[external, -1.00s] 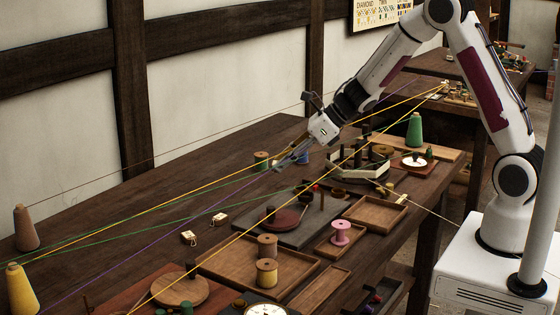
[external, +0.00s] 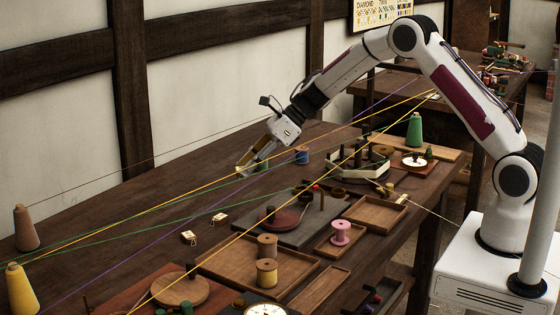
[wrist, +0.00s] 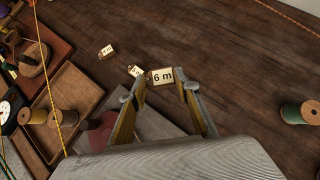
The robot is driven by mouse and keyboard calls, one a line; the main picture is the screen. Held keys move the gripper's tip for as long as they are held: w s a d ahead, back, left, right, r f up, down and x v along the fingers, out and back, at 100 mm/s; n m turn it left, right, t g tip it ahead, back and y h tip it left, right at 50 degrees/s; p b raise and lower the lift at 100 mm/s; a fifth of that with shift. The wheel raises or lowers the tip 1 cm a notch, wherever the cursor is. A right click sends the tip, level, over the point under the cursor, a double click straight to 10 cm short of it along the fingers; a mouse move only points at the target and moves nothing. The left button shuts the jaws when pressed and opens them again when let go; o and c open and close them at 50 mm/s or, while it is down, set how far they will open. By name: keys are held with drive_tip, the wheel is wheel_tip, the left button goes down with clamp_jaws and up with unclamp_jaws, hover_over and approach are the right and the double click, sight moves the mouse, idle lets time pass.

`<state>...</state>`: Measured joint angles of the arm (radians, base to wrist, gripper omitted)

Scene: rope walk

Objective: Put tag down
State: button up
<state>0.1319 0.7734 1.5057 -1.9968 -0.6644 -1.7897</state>
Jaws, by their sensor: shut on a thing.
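My gripper (external: 245,172) is over the left part of the dark table in the external view, pointing down and to the left. In the wrist view, my gripper (wrist: 160,90) is shut on a small pale tag (wrist: 161,77) marked "6 m", held at the fingertips. How high the tag is above the table is hard to tell. Two similar tags lie on the table (external: 130,222): one at left (external: 189,237) and one at right (external: 219,218). They also show in the wrist view, one farther left (wrist: 106,51) and one close beside the held tag (wrist: 136,71).
Yellow (external: 180,188), green (external: 125,234) and purple (external: 130,249) cords stretch across the table near my gripper. A green spool (wrist: 300,112) stands at the right in the wrist view. A wooden tray (external: 225,268) and a grey board (external: 290,234) lie nearer the camera. Bare wood surrounds the loose tags.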

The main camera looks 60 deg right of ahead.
idle(0.4)
drive_tip(key=shift+f, duration=3.1)
drive_tip(key=shift+f, duration=1.9)
drive_tip(key=shift+f, duration=0.15)
drive_tip(key=o, duration=0.7)
drive_tip(key=shift+o, duration=0.2)
drive_tip(key=shift+r, duration=0.2)
